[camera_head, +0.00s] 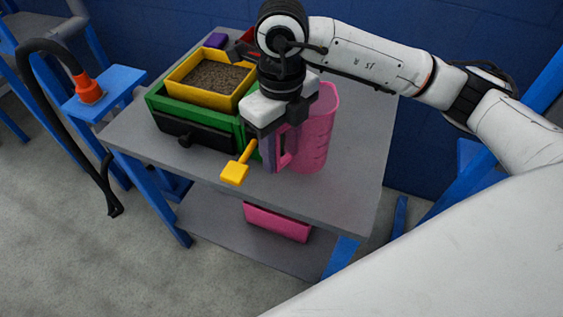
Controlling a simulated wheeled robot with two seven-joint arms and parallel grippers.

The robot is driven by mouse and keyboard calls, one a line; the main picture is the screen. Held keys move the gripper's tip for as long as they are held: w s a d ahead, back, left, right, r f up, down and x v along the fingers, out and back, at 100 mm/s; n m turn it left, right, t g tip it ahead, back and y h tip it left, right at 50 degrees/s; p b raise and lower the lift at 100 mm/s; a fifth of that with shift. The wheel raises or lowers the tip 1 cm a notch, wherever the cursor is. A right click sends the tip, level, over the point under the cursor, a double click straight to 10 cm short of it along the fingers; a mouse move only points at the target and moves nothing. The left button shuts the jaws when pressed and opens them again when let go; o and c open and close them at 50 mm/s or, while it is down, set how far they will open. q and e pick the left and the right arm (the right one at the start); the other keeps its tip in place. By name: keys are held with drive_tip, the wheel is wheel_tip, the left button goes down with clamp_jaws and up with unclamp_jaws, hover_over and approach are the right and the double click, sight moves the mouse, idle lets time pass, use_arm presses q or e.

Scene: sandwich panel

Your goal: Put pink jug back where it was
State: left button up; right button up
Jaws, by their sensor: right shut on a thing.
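A pink jug (318,135) stands upright on the grey table at its right half. My right gripper (277,140) comes down over the jug's left side, at its handle, and is shut on it. The gripper hides part of the handle and the jug's rim. I cannot tell whether the jug's base touches the table top. My left gripper is not in view.
On the grey table (345,195), a green box (160,103) with a black drawer carries a yellow tray (182,84) of brown grains. A yellow-ended tool (236,173) projects at the front. A pink bin (277,222) sits on the lower shelf. Table top right of the jug is clear.

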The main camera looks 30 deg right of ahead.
sight(281, 165)
drive_tip(key=shift+f, duration=2.3)
drive_tip(key=shift+f, duration=0.1)
drive_tip(key=o, duration=1.2)
drive_tip(key=shift+o, duration=0.2)
wheel_tip(281, 165, up, 12)
drive_tip(key=shift+r, duration=0.15)
